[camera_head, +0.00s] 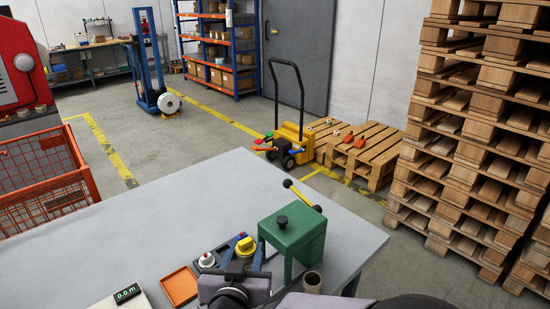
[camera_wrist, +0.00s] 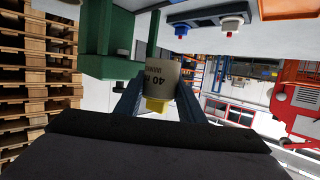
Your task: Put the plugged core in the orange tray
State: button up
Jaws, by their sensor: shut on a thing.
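My gripper (camera_wrist: 160,98) is shut on the plugged core (camera_wrist: 164,78), a pale tube marked "40 m" with a yellow plug. The wrist view shows the scene upside down, so the plug end is uppermost. In the head view the yellow plug (camera_head: 244,245) shows between the fingers, just left of the green press; the tube below is hidden. I cannot tell whether the core touches anything beneath. The orange tray (camera_head: 180,287) lies flat and empty on the table, left of my gripper. An orange part of it shows at the wrist view's top right (camera_wrist: 285,10).
A button box (camera_head: 207,261) lies between tray and gripper. A digital readout (camera_head: 126,293) is left. The table's (camera_head: 160,220) far left is clear.

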notch_tip(320, 180, up, 2)
jog(key=h+p, duration=0.1)
jog(key=p, duration=0.2)
jog(key=shift+w+d+r+m+p, duration=0.1)
jog(key=shift+m+p, duration=0.25)
jog(key=shift+m, duration=0.05)
jog(key=r+m+h+p, duration=0.1)
jog(key=p, duration=0.1)
jog(key=d+r+h+p, duration=0.1)
jog(key=p, duration=0.2)
jog(key=shift+d+m+h, duration=0.15)
jog(key=shift+m+h, duration=0.15)
jog(key=shift+m, duration=0.1)
jog(key=s+d+m+g+h+p, duration=0.3)
jog(key=s+d+m+h+p, duration=0.25)
jog(key=d+p, duration=0.5)
jog(key=w+d+f+m+g+h+b, duration=0.1)
jog(key=d+f+b, duration=0.5)
jog(key=f, duration=0.3)
jog(key=w+d+f+m+g+h+b, duration=0.1)
jog(key=d+f+b, duration=0.5)
jog(key=f, duration=0.3)
jog(key=shift+d+f+g, duration=0.15)
jog(key=shift+f+g, duration=0.05)
jog(key=shift+g, duration=0.1)
jog(key=shift+h, duration=0.25)
